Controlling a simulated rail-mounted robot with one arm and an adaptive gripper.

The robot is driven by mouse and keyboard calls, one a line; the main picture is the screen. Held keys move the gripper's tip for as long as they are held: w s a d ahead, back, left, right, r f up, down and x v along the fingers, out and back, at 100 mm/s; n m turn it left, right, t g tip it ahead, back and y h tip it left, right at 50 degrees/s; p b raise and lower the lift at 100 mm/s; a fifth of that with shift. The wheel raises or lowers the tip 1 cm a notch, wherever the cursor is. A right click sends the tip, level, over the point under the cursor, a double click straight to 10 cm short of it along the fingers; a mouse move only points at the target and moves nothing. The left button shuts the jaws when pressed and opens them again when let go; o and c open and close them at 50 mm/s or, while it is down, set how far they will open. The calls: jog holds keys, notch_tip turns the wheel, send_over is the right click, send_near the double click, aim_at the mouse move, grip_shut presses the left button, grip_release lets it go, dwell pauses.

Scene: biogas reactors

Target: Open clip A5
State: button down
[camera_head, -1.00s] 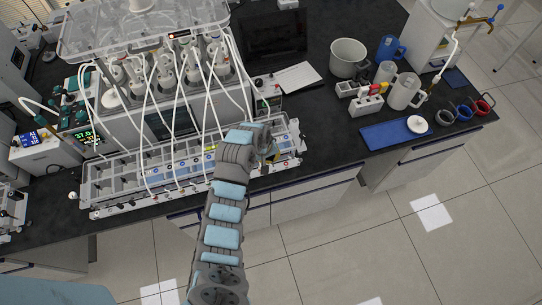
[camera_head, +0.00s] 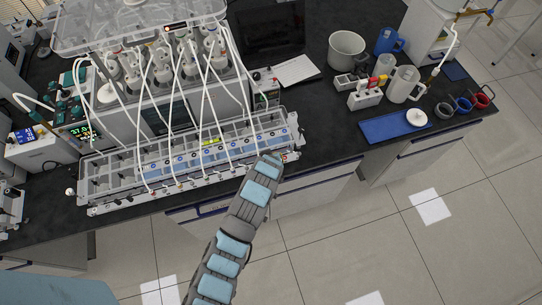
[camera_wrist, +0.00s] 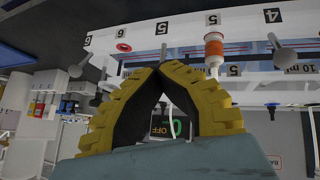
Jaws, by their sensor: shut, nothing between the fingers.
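In the wrist view my gripper (camera_wrist: 161,72) has yellow ribbed fingers with dark inner faces, and their tips meet with nothing between them. Just beyond and to the right, an orange-and-white fitting (camera_wrist: 213,48) sits on a white tube, near labels (camera_wrist: 213,19) reading 5. It may belong to clip A5, but I cannot tell whether a clip there is open or shut. The fingertips look apart from it. In the head view my arm's end is at the front right of the long clear rack (camera_head: 180,160); the fingers are not clearly visible there.
A grey peg (camera_wrist: 284,55) stands right of the fitting, near label 4. A red ring (camera_wrist: 123,47) lies by label 6. White tubes (camera_head: 205,95) run from the bottles to the rack. Mugs (camera_head: 404,84) and a blue tray (camera_head: 395,128) stand on the right bench.

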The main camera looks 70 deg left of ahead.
jog(key=d+f+y+b, duration=0.1)
jog(key=b, duration=0.3)
jog(key=d+f+y+b, duration=0.1)
jog(key=y+b, duration=0.1)
jog(key=b, duration=0.1)
jog(key=shift+s+t+b, duration=0.15)
jog(key=shift+t+b, duration=0.15)
jog(key=shift+b, duration=0.1)
jog(key=shift+r+m+y+b, duration=0.1)
jog(key=shift+m+y+b, duration=0.2)
jog(key=shift+y+b, duration=0.3)
jog(key=c, duration=1.1)
grip_release()
jog(key=shift+r, duration=0.1)
jog(key=shift+o, duration=0.2)
jog(key=shift+a+r, duration=0.1)
jog(key=shift+r, duration=0.05)
jog(key=shift+r, duration=0.1)
